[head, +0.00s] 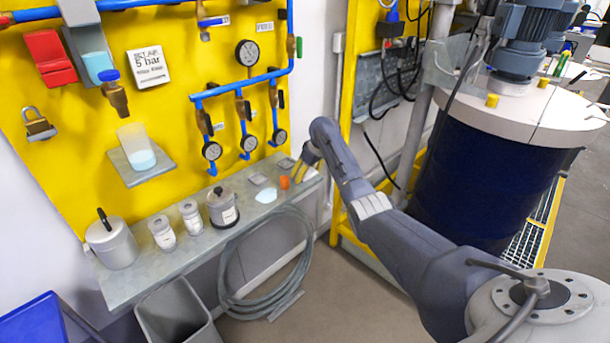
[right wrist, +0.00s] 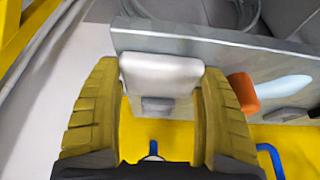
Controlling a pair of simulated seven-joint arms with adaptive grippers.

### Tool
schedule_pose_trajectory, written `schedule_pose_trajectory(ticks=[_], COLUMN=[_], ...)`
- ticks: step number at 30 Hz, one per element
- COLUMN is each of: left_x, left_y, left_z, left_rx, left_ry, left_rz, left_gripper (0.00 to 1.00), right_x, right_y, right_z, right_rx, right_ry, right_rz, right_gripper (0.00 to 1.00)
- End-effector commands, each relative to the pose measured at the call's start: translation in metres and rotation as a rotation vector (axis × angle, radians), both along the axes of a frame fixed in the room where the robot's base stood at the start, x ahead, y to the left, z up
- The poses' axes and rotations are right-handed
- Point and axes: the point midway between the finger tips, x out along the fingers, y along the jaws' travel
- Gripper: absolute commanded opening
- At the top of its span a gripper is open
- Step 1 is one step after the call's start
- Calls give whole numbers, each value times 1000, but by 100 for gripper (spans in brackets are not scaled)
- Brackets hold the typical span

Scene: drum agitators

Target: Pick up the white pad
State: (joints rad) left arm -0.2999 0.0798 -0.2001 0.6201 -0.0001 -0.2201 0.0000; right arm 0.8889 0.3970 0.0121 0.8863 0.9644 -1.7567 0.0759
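The white pad (right wrist: 161,74) is a pale block with rounded corners. In the right wrist view it lies between the two yellow fingers of my right gripper (right wrist: 160,85), near the shelf's edge. Both fingers meet its sides, so the gripper looks shut on it. I cannot tell whether the pad is clear of the shelf. In the head view my right gripper (head: 297,173) points down at the right end of the shelf, and I cannot make out the pad there. My left gripper is in neither view.
The grey shelf (head: 190,252) holds an orange piece (head: 284,182), a pale bluish pad (head: 266,195), grey pieces (head: 258,179), jars and a lidded pot (head: 112,244). A yellow panel with blue pipes and gauges stands behind. A hose coil (head: 222,280) hangs below; a blue drum (head: 480,175) stands right.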

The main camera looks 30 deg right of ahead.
Motion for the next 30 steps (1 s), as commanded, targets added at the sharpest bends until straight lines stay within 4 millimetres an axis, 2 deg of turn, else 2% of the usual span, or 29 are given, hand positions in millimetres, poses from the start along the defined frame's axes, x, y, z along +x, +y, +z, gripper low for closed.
schedule_pose_trajectory(ticks=[3, 17, 23, 30], left_x=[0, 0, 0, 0], left_y=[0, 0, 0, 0], left_z=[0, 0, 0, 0], left_rx=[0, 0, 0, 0], left_ry=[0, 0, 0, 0], left_rz=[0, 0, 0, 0], left_gripper=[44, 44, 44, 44], right_x=[0, 0, 1, 1], right_y=[0, 0, 0, 0], right_z=[0, 5, 24, 72], right_rx=[0, 0, 1, 0], right_ry=[0, -1, -3, -4], right_rz=[0, 1, 0, 1], right_gripper=[56, 56, 56, 56])
